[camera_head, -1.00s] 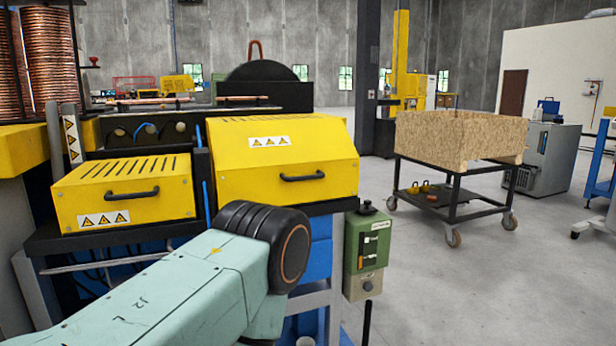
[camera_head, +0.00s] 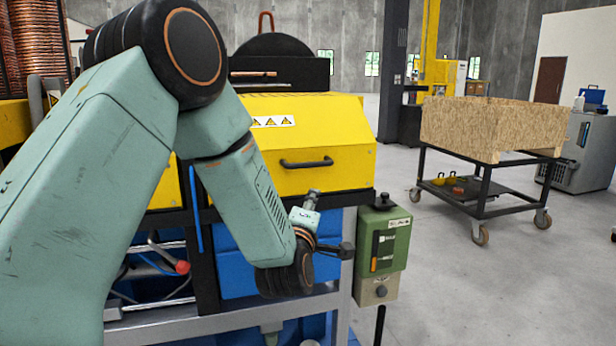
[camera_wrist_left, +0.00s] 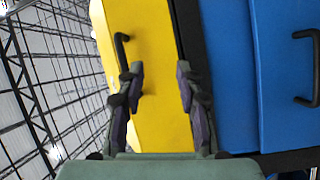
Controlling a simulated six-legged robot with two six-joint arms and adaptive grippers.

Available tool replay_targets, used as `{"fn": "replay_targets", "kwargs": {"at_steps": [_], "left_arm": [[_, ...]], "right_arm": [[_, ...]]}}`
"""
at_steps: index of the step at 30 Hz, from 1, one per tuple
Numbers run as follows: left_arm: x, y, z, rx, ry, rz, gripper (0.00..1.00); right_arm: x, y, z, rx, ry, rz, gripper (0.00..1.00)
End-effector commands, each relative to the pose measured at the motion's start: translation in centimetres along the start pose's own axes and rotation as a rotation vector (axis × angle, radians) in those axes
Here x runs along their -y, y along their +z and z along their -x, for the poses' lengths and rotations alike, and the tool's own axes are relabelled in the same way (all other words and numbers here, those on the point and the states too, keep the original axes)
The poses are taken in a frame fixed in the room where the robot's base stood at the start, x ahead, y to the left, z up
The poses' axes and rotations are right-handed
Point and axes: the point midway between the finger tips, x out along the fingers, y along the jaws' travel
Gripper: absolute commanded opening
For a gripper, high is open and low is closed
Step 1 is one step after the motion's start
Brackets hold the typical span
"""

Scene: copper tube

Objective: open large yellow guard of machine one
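The large yellow guard (camera_head: 345,120) of the machine is down, with a warning label on top and a black bar handle (camera_head: 306,163) on its front. In the left wrist view, the guard (camera_wrist_left: 160,40) fills the middle, and its handle (camera_wrist_left: 121,50) runs along the left, partly behind one finger. My left gripper (camera_wrist_left: 160,95) is open in front of the guard, with nothing held. The handle lies mostly to the left of the fingers, not clearly between them; contact cannot be told. In the head view my left wrist hangs below the handle and hides most of the gripper.
A green control box (camera_head: 382,255) stands close to the right of my left wrist. A wheeled cart with a wooden crate (camera_head: 470,125) stands farther right on open floor. A blue panel with a black handle (camera_wrist_left: 300,65) is beside the guard in the wrist view.

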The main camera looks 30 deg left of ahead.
Motion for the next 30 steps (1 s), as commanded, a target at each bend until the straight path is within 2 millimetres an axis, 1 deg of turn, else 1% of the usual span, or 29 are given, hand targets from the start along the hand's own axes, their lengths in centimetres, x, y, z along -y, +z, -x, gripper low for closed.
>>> {"fn": "replay_targets", "kwargs": {"at_steps": [1, 3, 6, 8, 11, 18, 21, 25, 30], "left_arm": [[-1.9, -1.1, -0.5, -0.036, 0.05, 0.062, 0.36], [-3.7, -2.2, -0.7, -0.066, 0.097, 0.121, 0.36], [-4.8, -2.9, -1.0, -0.085, 0.127, 0.159, 0.36], [-4.9, -3.0, -1.4, -0.087, 0.13, 0.164, 0.36], [-5.0, -3.1, -2.6, -0.087, 0.129, 0.163, 0.36], [-5.4, -3.4, -6.3, -0.085, 0.128, 0.16, 0.36], [-5.5, -3.4, -7.5, -0.084, 0.127, 0.158, 0.36], [-5.6, -3.4, -8.5, -0.084, 0.127, 0.158, 0.36], [-5.7, -3.4, -8.9, -0.082, 0.124, 0.157, 0.36]], "right_arm": [[0.0, 0.0, -0.2, 0.0, 0.0, 0.0, 0.4], [0.0, 0.0, -0.3, 0.0, 0.0, 0.0, 0.4], [0.0, 0.0, -0.3, 0.0, 0.0, 0.0, 0.4], [0.0, 0.0, -0.4, 0.0, 0.0, 0.0, 0.4], [0.0, 0.0, -0.6, 0.0, 0.0, 0.0, 0.4], [0.0, 0.0, -1.1, 0.0, 0.0, 0.0, 0.4], [0.0, 0.0, -1.2, 0.0, 0.0, 0.0, 0.4], [0.0, 0.0, -1.3, 0.0, 0.0, 0.0, 0.4], [0.0, 0.0, -1.4, 0.0, 0.0, 0.0, 0.4]]}}
